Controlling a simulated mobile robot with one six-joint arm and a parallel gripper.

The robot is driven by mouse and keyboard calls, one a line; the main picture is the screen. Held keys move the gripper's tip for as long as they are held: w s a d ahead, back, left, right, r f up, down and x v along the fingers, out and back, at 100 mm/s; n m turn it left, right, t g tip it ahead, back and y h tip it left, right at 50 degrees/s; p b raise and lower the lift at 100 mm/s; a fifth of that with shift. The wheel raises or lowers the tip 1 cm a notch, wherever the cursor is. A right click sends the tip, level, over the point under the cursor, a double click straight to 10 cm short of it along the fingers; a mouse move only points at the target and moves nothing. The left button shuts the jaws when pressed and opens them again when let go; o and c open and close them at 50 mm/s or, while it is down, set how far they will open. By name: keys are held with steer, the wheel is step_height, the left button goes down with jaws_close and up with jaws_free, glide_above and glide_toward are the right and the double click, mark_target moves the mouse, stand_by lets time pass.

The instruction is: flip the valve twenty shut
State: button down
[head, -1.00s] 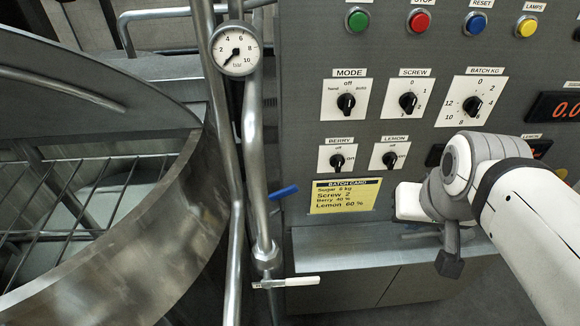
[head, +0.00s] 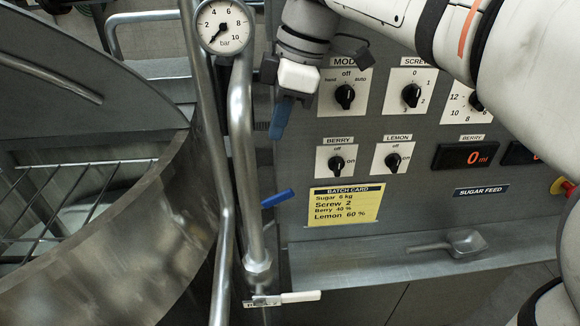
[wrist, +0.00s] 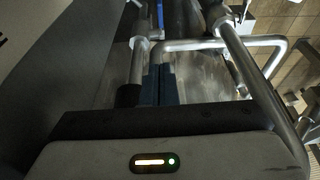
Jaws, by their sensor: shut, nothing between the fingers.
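Two lever valves show in the head view. One has a blue lever (head: 278,198), slanting up to the right beside the vertical pipe. The other has a white lever (head: 300,297), lying nearly level to the right at the pipe's lower end, with a small tag whose print I cannot read; which is valve twenty I cannot tell. My gripper (head: 279,120) points down in front of the panel's left edge, above the blue lever and apart from it. Its blue fingers are together and empty; they also show in the wrist view (wrist: 158,84).
A pressure gauge (head: 224,26) is on the pipework just left of my gripper. The open steel vessel (head: 130,235) fills the left. The knob panel (head: 300,165) with a yellow batch card (head: 345,204) stands right. A scoop (head: 458,244) lies on the ledge (head: 400,262).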

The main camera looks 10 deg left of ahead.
glide_above(273, 196)
steer(key=x, duration=0.2)
steer(key=d+x, duration=0.1)
steer(key=x, duration=0.5)
steer(key=shift+w+d+f+p, duration=0.15)
steer(key=shift+w+f+p, duration=0.05)
steer(key=shift+f+p, duration=0.2)
steer(key=shift+w+d+f, duration=0.1)
steer(key=shift+d+f, duration=0.25)
steer(key=shift+f, duration=0.15)
steer(key=shift+w+d+f, duration=0.1)
steer(key=shift+d+f, duration=0.2)
steer(key=shift+f, duration=0.2)
steer(key=shift+w+d+f+p, duration=0.1)
steer(key=shift+d+f+p, duration=0.2)
steer(key=shift+f, duration=0.35)
